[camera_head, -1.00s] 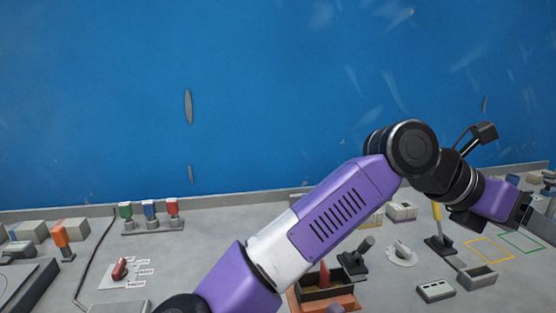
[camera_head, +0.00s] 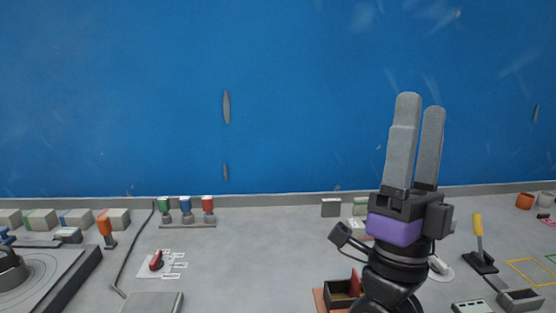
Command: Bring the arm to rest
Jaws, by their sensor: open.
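My gripper (camera_head: 418,105) is at the right of the head view. Its two long grey fingers point up in front of the blue wall, with a narrow gap between them and nothing in it. The purple wrist band (camera_head: 395,228) and black wrist joints sit below the fingers. My gripper is above the bench and touches nothing that I can see. The wrist hides part of the bench behind it.
The grey bench (camera_head: 240,265) carries a red, blue and green row of knobs (camera_head: 185,210), a red rotary switch (camera_head: 156,261), an orange-handled lever (camera_head: 106,229), a yellow-handled lever (camera_head: 479,240) and an open box (camera_head: 340,292). The blue wall (camera_head: 120,90) stands behind.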

